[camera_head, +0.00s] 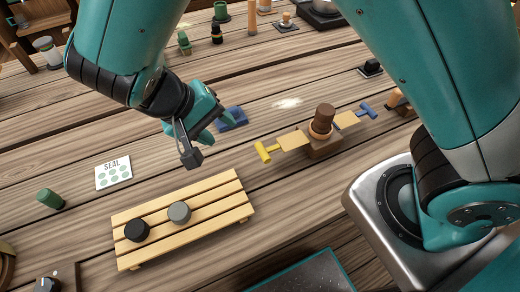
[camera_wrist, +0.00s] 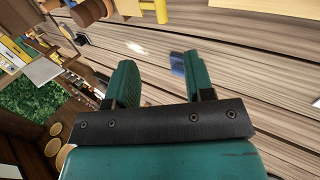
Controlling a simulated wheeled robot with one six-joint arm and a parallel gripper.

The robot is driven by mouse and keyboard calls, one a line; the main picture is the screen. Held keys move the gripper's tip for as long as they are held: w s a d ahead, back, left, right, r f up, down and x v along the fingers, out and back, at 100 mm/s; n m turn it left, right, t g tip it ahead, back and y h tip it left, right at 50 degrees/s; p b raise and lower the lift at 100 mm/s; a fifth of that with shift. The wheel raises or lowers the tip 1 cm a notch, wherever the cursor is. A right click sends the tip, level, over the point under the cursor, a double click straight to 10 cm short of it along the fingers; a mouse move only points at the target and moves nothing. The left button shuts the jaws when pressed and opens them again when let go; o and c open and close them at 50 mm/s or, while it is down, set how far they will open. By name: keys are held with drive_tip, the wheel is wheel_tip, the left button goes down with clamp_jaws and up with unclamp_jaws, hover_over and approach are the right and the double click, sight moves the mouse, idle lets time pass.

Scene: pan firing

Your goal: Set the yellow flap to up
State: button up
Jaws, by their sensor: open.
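The yellow flap's T-shaped handle (camera_head: 264,152) is at the left of a brown block (camera_head: 322,145), joined to it by a tan plate (camera_head: 293,141). The plate sticks out sideways, roughly level; its exact tilt is hard to tell. On the block's other side is a blue handle (camera_head: 368,111). A brown cylinder (camera_head: 322,120) stands on the block. My gripper (camera_head: 203,122) is open and empty, left of the yellow handle and apart from it. Its fingers show in the wrist view (camera_wrist: 158,65).
A blue object (camera_head: 232,118) lies just behind my gripper. A slatted rack (camera_head: 222,212) with a black puck (camera_head: 137,230) and a grey puck (camera_head: 180,212) is in front. A SEAL card (camera_head: 113,173) lies to the left. Wood between gripper and yellow handle looks clear.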

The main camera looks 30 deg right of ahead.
sight(262, 154)
drive_tip(key=p+x, duration=0.2)
drive_tip(key=x, duration=1.5)
drive_tip(key=shift+w+d+f+p, duration=0.1)
drive_tip(key=shift+w+f+p, duration=0.1)
drive_tip(key=shift+p, duration=0.2)
drive_tip(key=shift+s, duration=0.1)
clamp_jaws()
